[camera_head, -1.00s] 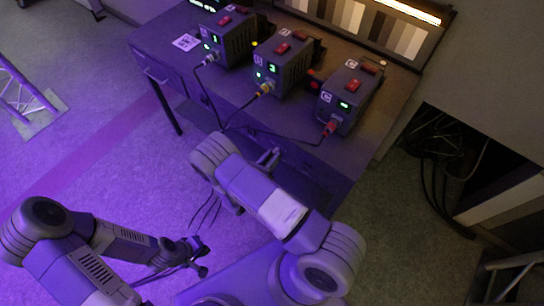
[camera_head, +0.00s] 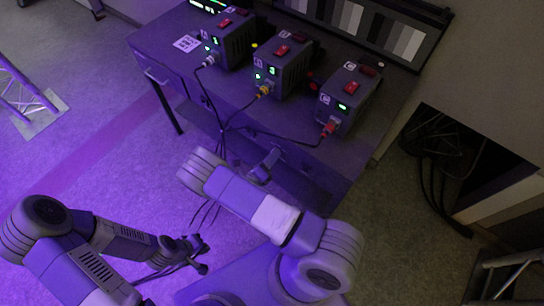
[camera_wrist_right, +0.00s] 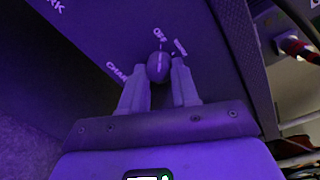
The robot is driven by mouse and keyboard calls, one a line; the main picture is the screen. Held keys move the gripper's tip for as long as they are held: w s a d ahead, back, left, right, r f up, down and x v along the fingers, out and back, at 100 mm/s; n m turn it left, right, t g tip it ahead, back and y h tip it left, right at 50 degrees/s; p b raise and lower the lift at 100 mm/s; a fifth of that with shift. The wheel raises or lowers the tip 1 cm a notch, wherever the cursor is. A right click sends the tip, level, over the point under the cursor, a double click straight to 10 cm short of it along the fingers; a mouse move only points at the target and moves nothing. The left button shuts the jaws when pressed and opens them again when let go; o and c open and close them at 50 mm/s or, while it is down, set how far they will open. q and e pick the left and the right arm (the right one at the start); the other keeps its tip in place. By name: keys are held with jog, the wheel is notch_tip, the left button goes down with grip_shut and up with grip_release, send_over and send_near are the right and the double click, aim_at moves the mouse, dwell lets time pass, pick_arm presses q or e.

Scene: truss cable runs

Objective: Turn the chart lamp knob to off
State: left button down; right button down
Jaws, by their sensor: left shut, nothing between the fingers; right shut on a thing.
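The chart lamp knob (camera_wrist_right: 158,67) is a dark round knob on the dark panel under the desk edge in the right wrist view. "OFF" lettering is just above it, and its light mark points roughly toward that word. My right gripper (camera_wrist_right: 159,92) has its two fingers on either side of the knob, shut on it. In the head view my right gripper (camera_head: 268,166) is at the desk front, and the knob is hidden there. The chart lamp (camera_head: 415,8) above the grey-step chart (camera_head: 365,25) is dark. My left gripper (camera_head: 205,256) is shut and empty, low over the floor.
Three power boxes stand on the desk (camera_head: 190,75): one at the left (camera_head: 228,40), one in the middle (camera_head: 283,65), and one at the right (camera_head: 348,97). Their cables hang over the front edge near my right arm. A truss piece (camera_head: 25,100) stands far left.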

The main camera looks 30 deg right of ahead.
jog(key=shift+f, duration=0.1)
dwell(0.3)
jog(key=c, duration=0.8)
grip_release()
jog(key=shift+c, duration=0.2)
jog(key=shift+a, duration=0.1)
jog(key=p+v, duration=0.1)
jog(key=v, duration=0.6)
jog(key=shift+s+a, duration=0.15)
jog(key=shift+a, duration=0.05)
